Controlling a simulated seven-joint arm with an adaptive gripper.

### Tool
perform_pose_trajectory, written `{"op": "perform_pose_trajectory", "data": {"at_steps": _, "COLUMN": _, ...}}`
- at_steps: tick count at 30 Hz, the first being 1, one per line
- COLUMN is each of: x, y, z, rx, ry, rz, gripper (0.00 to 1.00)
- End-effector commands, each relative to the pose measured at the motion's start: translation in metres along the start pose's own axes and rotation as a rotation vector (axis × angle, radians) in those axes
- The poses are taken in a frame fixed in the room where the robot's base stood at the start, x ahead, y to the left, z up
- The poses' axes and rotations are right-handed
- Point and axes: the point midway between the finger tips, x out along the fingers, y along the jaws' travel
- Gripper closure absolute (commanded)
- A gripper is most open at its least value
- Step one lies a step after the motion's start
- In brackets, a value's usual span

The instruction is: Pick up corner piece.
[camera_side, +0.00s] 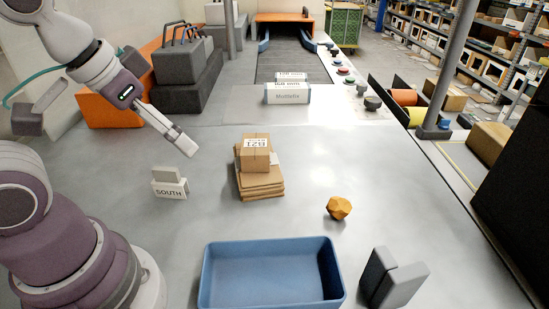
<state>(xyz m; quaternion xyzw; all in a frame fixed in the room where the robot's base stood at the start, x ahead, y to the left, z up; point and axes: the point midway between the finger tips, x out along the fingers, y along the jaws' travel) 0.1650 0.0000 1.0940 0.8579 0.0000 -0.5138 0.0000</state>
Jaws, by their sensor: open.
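A dark grey angled block (392,279), the thing here that looks most like a corner piece, stands on the grey table at the front right. Two upright faces of it meet at an angle. It is just right of the blue tray and apart from it. My gripper (187,148) is at the upper left, above the table, between the SOUTH block and the cardboard stack. It is open, with nothing seen in it, and far from the grey block.
A blue tray (207,280) lies at the front middle and looks empty. A faceted orange-brown piece (338,207) lies behind the grey block. Stacked cardboard (262,190) with a small box (254,154) stands mid-table. The SOUTH block (170,190) is at left. White labelled boxes (287,94) stand at the back.

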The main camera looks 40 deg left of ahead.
Motion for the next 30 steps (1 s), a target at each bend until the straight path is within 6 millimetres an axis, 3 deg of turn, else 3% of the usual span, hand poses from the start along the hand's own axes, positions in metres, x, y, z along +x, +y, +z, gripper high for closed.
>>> {"op": "perform_pose_trajectory", "data": {"at_steps": 5, "x": 0.000, "y": 0.001, "z": -0.001, "rx": 0.003, "ry": -0.001, "rz": 0.001, "gripper": 0.09}}
{"op": "perform_pose_trajectory", "data": {"at_steps": 8, "x": 0.003, "y": 0.011, "z": -0.015, "rx": 0.045, "ry": -0.013, "rz": 0.021, "gripper": 0.09}}
{"op": "perform_pose_trajectory", "data": {"at_steps": 11, "x": 0.015, "y": 0.041, "z": -0.047, "rx": 0.144, "ry": -0.035, "rz": 0.066, "gripper": 0.09}}
{"op": "perform_pose_trajectory", "data": {"at_steps": 15, "x": 0.047, "y": 0.114, "z": -0.079, "rx": 0.301, "ry": -0.062, "rz": 0.139, "gripper": 0.09}}
{"op": "perform_pose_trajectory", "data": {"at_steps": 18, "x": 0.073, "y": 0.171, "z": -0.081, "rx": 0.397, "ry": -0.077, "rz": 0.186, "gripper": 0.09}}
{"op": "perform_pose_trajectory", "data": {"at_steps": 21, "x": 0.093, "y": 0.214, "z": -0.071, "rx": 0.465, "ry": -0.089, "rz": 0.219, "gripper": 0.09}}
{"op": "perform_pose_trajectory", "data": {"at_steps": 24, "x": 0.105, "y": 0.239, "z": -0.061, "rx": 0.502, "ry": -0.095, "rz": 0.237, "gripper": 0.09}}
{"op": "perform_pose_trajectory", "data": {"at_steps": 30, "x": 0.137, "y": 0.253, "z": -0.052, "rx": 0.515, "ry": -0.100, "rz": 0.241, "gripper": 0.09}}
